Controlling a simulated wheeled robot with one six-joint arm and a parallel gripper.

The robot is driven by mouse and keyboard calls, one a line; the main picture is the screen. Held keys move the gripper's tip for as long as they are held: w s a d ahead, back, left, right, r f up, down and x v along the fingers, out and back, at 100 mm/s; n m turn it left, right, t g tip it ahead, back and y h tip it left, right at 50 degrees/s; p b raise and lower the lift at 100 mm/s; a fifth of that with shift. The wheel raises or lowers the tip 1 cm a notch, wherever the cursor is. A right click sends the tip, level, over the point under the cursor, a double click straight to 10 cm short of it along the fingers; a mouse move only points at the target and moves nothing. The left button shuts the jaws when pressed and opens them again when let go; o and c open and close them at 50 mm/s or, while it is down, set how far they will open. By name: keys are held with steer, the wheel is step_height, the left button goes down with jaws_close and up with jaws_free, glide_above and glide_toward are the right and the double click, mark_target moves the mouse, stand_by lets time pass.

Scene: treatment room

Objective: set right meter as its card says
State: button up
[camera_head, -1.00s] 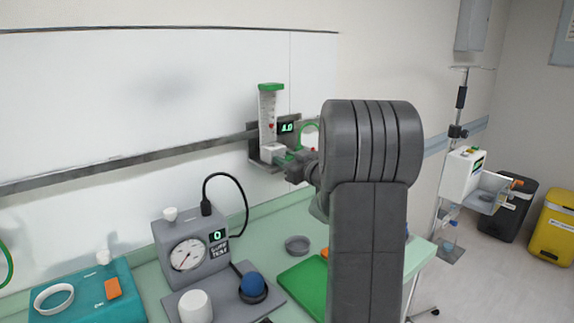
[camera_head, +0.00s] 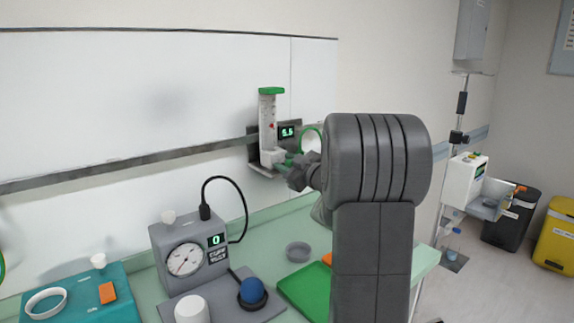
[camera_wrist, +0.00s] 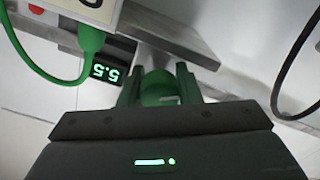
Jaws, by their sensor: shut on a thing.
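The right meter (camera_head: 268,125) is an upright clear tube with a green cap and a red mark, mounted on the wall rail. Its small green display (camera_head: 288,133) looks to read about 5.5; in the wrist view the display (camera_wrist: 112,72) reads 5.5, upside down. My gripper (camera_wrist: 160,88) is shut on the meter's green knob (camera_wrist: 157,88), with one finger on each side of it. In the head view my wrist partly hides the knob. I cannot make out a card with a readable setting.
A green hose (camera_wrist: 40,60) loops beside the meter. A drip stand (camera_head: 461,110) and bins are at the right.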

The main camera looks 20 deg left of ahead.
steer(key=o, duration=0.9)
steer(key=shift+d, duration=0.1)
steer(key=v, duration=1.3)
steer(key=shift+s+d+b, duration=0.2)
steer(key=shift+s+b, duration=0.05)
steer(key=shift+b, duration=0.05)
steer(key=shift+o, duration=0.3)
stand_by(0.7)
